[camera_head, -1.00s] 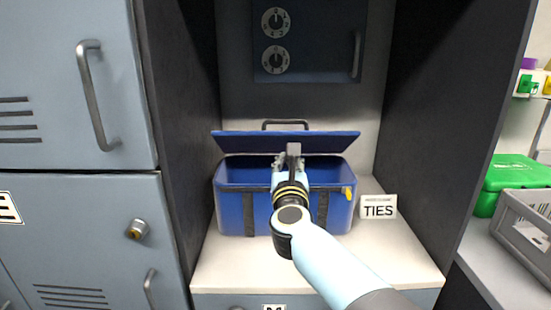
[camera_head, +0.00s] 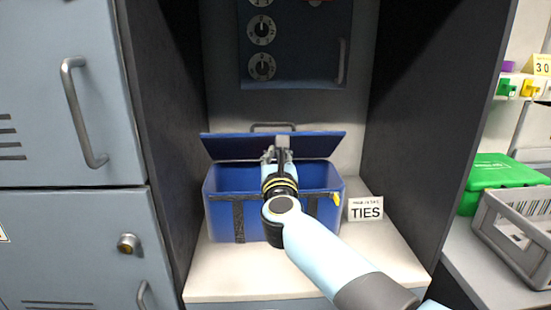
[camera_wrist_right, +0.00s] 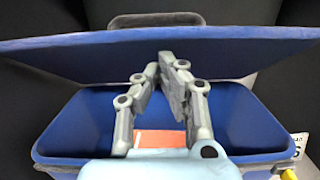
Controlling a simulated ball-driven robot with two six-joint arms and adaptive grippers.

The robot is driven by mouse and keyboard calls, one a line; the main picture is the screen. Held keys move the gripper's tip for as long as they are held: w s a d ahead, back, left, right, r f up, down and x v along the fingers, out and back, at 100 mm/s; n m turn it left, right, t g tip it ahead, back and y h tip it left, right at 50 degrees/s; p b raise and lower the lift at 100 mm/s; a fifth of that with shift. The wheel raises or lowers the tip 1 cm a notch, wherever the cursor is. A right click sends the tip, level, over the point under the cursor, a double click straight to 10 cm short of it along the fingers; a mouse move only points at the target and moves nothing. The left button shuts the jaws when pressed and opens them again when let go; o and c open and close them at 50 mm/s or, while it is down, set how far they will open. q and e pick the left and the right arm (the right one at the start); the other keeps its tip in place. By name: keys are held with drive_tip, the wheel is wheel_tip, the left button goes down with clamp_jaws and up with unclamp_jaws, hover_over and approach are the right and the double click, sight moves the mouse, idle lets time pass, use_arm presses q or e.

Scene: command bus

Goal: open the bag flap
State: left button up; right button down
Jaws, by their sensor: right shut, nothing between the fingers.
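The blue bag (camera_head: 222,189) stands in the cabinet niche with its mouth open at the front. Its flap (camera_head: 225,146) is raised and tilted up at the back, with its inner face toward me; it also shows in the wrist view (camera_wrist_right: 90,60). My right gripper (camera_head: 281,145) is shut and empty. Its fingertips are over the bag's mouth, in front of the flap's inner face (camera_wrist_right: 167,60); I cannot tell whether they touch it. An orange thing (camera_wrist_right: 160,139) shows inside the bag, partly hidden by the fingers. My left gripper is not in view.
A white TIES sign (camera_head: 365,209) stands right of the bag on the pale shelf (camera_head: 230,279). Dark niche walls stand close on both sides. A panel with dials (camera_head: 262,67) is behind. A green box (camera_head: 492,178) and a grey crate (camera_head: 512,230) are at right.

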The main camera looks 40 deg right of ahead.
sight(275, 132)
drive_tip(key=w+r, duration=0.1)
drive_tip(key=w+d+r+p, duration=0.1)
drive_tip(key=r, duration=0.1)
drive_tip(key=w+d+r, duration=0.1)
drive_tip(key=shift+w+d+r, duration=0.1)
drive_tip(key=shift+w+r, duration=0.2)
drive_tip(key=shift+r, duration=0.1)
drive_tip(key=shift+w+d+r, duration=0.4)
drive_tip(key=shift+w+d, duration=0.05)
drive_tip(key=shift+w, duration=0.25)
drive_tip(key=shift+w+d+r, duration=0.35)
drive_tip(key=shift+w+d, duration=0.05)
drive_tip(key=shift+w, duration=0.25)
drive_tip(key=shift+a, duration=0.1)
